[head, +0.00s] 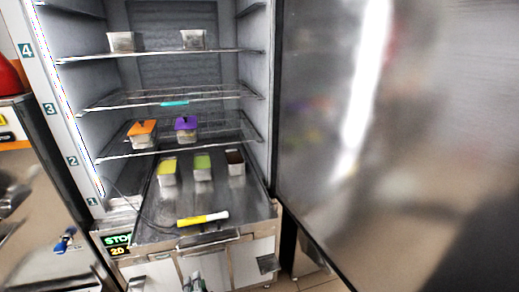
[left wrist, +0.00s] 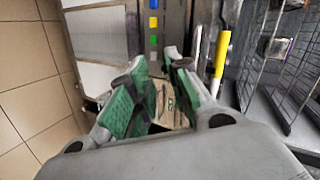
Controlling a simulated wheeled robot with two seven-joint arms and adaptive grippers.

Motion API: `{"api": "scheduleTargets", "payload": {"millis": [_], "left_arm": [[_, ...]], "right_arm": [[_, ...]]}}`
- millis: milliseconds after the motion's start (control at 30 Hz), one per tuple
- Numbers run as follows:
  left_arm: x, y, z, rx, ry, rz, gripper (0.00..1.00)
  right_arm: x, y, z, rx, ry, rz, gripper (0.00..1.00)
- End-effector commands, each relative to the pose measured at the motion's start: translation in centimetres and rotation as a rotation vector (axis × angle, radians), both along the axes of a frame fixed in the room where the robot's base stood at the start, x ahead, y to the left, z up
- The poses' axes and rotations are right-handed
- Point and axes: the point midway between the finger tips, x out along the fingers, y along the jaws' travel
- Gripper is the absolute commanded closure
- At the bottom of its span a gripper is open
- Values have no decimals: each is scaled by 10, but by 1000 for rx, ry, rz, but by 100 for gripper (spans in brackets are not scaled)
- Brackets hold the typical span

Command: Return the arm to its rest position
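My right gripper is in neither view.
The freezer door (head: 400,130) stands open at the right. Shelves hold small containers, among them an orange-lidded (head: 142,128) and a purple-lidded one (head: 186,124). A yellow-and-white tube (head: 203,218) lies at the front of the bottom surface. A counter (head: 40,190) stands at left.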

Motion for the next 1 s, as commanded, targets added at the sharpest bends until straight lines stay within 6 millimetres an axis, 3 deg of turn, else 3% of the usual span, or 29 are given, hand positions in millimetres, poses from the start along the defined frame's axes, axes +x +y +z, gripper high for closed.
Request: {"api": "scheduleTargets", "payload": {"millis": [400,1000], "left_arm": [[-33,40,-36,-359,186,234,81],[-89,43,-54,-776,443,459,81]], "right_arm": [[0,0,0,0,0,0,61],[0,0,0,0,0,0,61]]}}
